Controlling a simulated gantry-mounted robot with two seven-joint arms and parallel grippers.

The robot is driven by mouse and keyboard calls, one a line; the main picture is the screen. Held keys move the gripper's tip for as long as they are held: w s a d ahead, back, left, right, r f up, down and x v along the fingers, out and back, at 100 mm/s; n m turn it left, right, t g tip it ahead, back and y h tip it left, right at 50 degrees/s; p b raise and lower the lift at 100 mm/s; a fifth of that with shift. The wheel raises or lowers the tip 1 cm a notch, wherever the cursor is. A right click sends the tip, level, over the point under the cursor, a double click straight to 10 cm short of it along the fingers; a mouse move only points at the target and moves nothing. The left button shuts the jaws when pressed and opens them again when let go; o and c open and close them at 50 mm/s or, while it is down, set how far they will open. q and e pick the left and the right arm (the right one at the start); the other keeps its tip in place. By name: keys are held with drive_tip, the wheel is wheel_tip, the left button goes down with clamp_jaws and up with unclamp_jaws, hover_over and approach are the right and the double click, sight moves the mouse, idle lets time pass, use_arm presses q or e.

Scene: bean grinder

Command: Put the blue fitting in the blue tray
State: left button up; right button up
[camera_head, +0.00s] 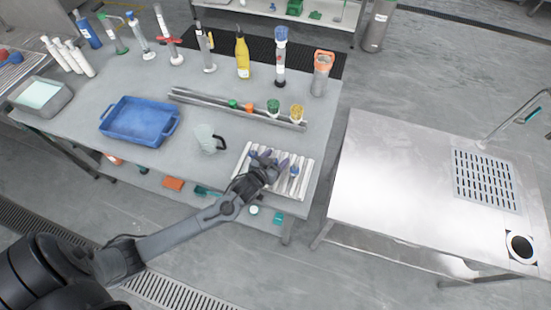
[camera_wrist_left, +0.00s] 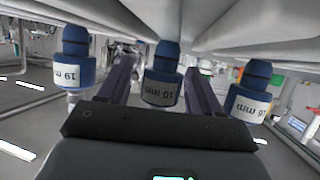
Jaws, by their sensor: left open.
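The blue tray (camera_head: 137,122) sits on the grey table, left of my left gripper (camera_head: 268,160). That gripper is over a white ribbed rack (camera_head: 302,182) at the table's front right. In the left wrist view, my left gripper (camera_wrist_left: 160,65) is open. A blue fitting with a white label (camera_wrist_left: 162,80) shows between its fingers, apparently not clamped. Another blue fitting (camera_wrist_left: 75,62) stands to the left, labelled 19 mm, and one more (camera_wrist_left: 250,95) to the right. One blue fitting shows right of the gripper in the head view (camera_head: 294,171). My right gripper is not in view.
A clear jug with a black handle (camera_head: 206,139) stands between the tray and the rack. A metal rail (camera_head: 215,104) holds green, orange and yellow pieces behind. Bottles and cylinders line the back edge. A steel table (camera_head: 395,180) stands to the right across a gap.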

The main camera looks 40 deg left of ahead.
use_arm(q)
drive_tip(key=shift+s+r, duration=0.1)
drive_tip(key=shift+r, duration=0.1)
drive_tip(key=shift+s+r, duration=0.15)
drive_tip(key=shift+s, duration=0.15)
drive_tip(key=s+d+r+g, duration=0.2)
drive_tip(key=s+d, duration=0.1)
drive_tip(key=s, duration=0.5)
drive_tip(key=s+d+r+m+g+h+p, duration=0.1)
drive_tip(key=s+d+r+g, duration=0.1)
drive_tip(key=s+d, duration=0.2)
drive_tip(key=s, duration=0.3)
drive_tip(key=shift+s, duration=0.35)
drive_tip(key=s+d+r+m+g, duration=0.1)
drive_tip(key=s+g, duration=0.1)
drive_tip(key=s, duration=0.1)
drive_tip(key=s+d+r+g, duration=0.1)
drive_tip(key=s, duration=0.2)
drive_tip(key=s+d+r+m+g+h, duration=0.1)
drive_tip(key=s+g, duration=0.1)
drive_tip(key=s, duration=0.2)
drive_tip(key=shift+r+m+g, duration=0.15)
drive_tip(key=shift+m+g, duration=0.15)
drive_tip(key=shift+w, duration=0.1)
